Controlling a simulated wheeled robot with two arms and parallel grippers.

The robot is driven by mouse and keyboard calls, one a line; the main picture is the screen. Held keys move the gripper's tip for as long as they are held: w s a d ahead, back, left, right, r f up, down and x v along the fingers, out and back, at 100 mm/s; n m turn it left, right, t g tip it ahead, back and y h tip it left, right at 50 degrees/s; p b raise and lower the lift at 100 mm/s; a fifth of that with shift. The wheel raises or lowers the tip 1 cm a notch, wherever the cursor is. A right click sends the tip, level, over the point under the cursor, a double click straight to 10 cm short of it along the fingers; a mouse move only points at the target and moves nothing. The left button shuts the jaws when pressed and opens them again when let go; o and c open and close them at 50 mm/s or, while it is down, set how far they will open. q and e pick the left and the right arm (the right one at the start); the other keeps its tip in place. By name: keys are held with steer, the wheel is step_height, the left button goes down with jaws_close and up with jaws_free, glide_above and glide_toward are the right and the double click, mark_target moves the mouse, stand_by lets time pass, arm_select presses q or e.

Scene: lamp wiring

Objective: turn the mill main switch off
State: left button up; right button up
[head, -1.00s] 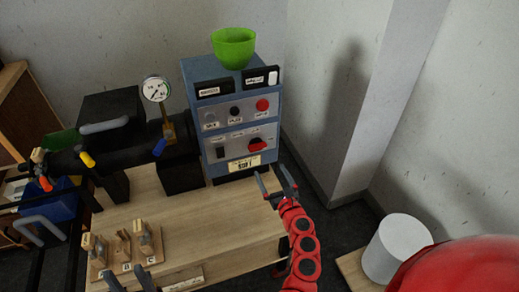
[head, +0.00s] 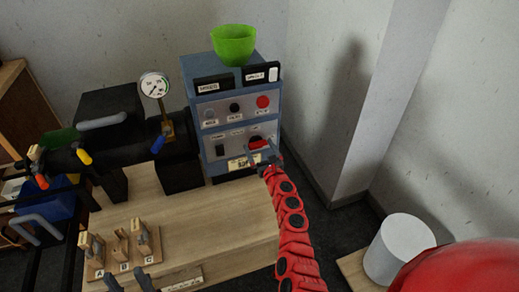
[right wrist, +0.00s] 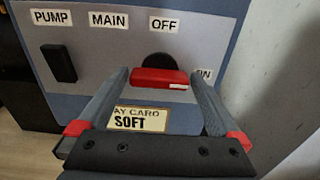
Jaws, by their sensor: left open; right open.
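The main switch is a red handle on a round black base on the blue control box's lower panel; it shows in the head view (head: 257,143) and close up in the right wrist view (right wrist: 160,80). The handle lies horizontally, its white-marked end to the right, by a partly covered ON label (right wrist: 203,75). The OFF label (right wrist: 164,25) is above it, the MAIN label (right wrist: 109,21) to the upper left. My right gripper (head: 264,162) is open, its fingers either side of the handle; I cannot tell whether they touch it. My left gripper (head: 127,282) is open and empty at the bottom edge.
A black pump switch (right wrist: 58,63) is left of the handle. A red button (head: 263,101) is on the panel above. A green bowl (head: 233,45) stands on the box. A pressure gauge (head: 154,85) is to its left.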

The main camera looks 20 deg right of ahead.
steer(key=c, duration=1.1)
steer(key=shift+f+n, duration=0.1)
steer(key=shift+n, duration=0.2)
steer(key=n+b, duration=0.1)
steer(key=n, duration=0.1)
steer(key=shift+f+n, duration=0.15)
steer(key=shift+n, duration=0.25)
steer(key=n+b, duration=0.4)
steer(key=n, duration=0.6)
steer(key=shift+b, duration=0.3)
steer(key=shift+n+b, duration=1)
steer(key=shift+n, duration=1.2)
